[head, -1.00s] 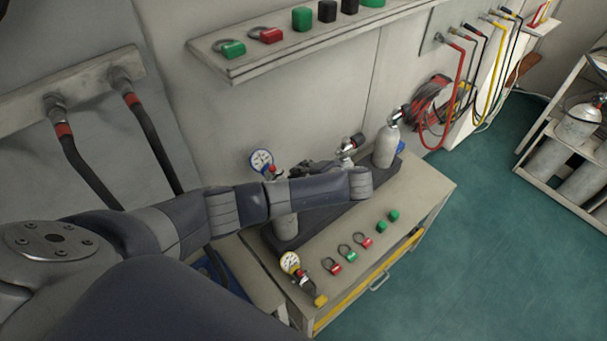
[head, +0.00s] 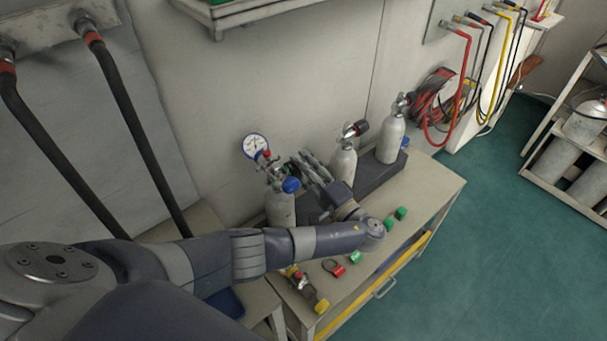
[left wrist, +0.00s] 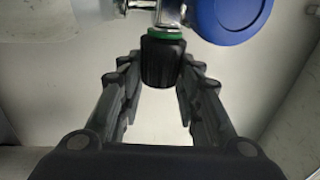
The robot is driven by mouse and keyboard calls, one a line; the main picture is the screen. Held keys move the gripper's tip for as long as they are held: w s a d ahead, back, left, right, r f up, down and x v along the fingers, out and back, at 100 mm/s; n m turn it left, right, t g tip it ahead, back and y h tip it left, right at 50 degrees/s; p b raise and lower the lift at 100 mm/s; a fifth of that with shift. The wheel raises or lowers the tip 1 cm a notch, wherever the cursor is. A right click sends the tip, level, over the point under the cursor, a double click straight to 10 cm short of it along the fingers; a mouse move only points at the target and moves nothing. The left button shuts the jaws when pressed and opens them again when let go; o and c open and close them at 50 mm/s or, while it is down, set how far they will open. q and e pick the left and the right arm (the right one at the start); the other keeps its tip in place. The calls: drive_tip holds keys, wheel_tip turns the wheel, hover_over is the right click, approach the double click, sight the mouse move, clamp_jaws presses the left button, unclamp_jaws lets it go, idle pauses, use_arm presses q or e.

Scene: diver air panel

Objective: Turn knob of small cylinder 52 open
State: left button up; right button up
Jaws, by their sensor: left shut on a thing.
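Three small grey cylinders stand along the back of the bench: a left one (head: 280,208), a middle one (head: 343,166) and a right one (head: 390,140). I cannot read any number on them. The left one carries a white-faced gauge (head: 256,146) and a blue regulator knob (head: 291,185), which also shows in the left wrist view (left wrist: 230,15). My left gripper (head: 300,168) reaches this cylinder's valve from the right. In the left wrist view its fingers (left wrist: 160,66) are shut on a black valve knob with a green ring (left wrist: 162,50). My right gripper is out of view.
Red and green tags (head: 334,268) and another gauge assembly (head: 298,278) lie on the bench front (head: 425,185). Black hoses (head: 125,120) hang at the left. A cylinder rack (head: 560,155) stands at the right. The green floor (head: 470,255) is clear.

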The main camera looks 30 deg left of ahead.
use_arm(q)
drive_tip(key=shift+f+y+b, duration=0.2)
drive_tip(key=shift+y+b, duration=0.3)
drive_tip(key=shift+b, duration=0.1)
drive_tip(key=o, duration=1.1)
drive_tip(key=shift+r, duration=0.1)
drive_tip(key=v, duration=1.2)
drive_tip(key=shift+s, duration=0.1)
